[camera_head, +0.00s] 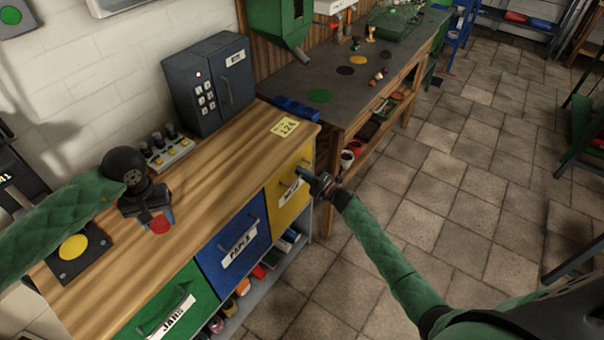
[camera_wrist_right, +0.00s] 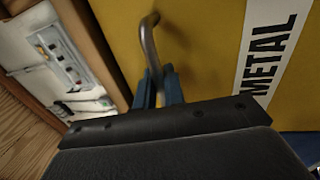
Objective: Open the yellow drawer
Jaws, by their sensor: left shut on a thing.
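The yellow drawer (camera_head: 287,208) is at the right end of the workbench front and looks flush with it in the head view. Its METAL label (camera_wrist_right: 268,45) and bent metal handle (camera_wrist_right: 149,40) show in the right wrist view. My right gripper (camera_head: 313,180) is at this handle. Its blue fingers (camera_wrist_right: 160,88) sit close together by the handle's near end; whether they grip it is unclear. My left gripper (camera_head: 155,215) is over the left part of the benchtop, shut on a red disc (camera_head: 160,225).
The blue drawer (camera_head: 230,262) and green drawer (camera_head: 160,312) are left of the yellow one. A dark cabinet (camera_head: 210,85) and a switch box (camera_head: 168,148) stand on the wooden benchtop (camera_head: 225,178). A dark table (camera_head: 350,90) is behind. The tiled floor (camera_head: 470,200) at right is largely clear.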

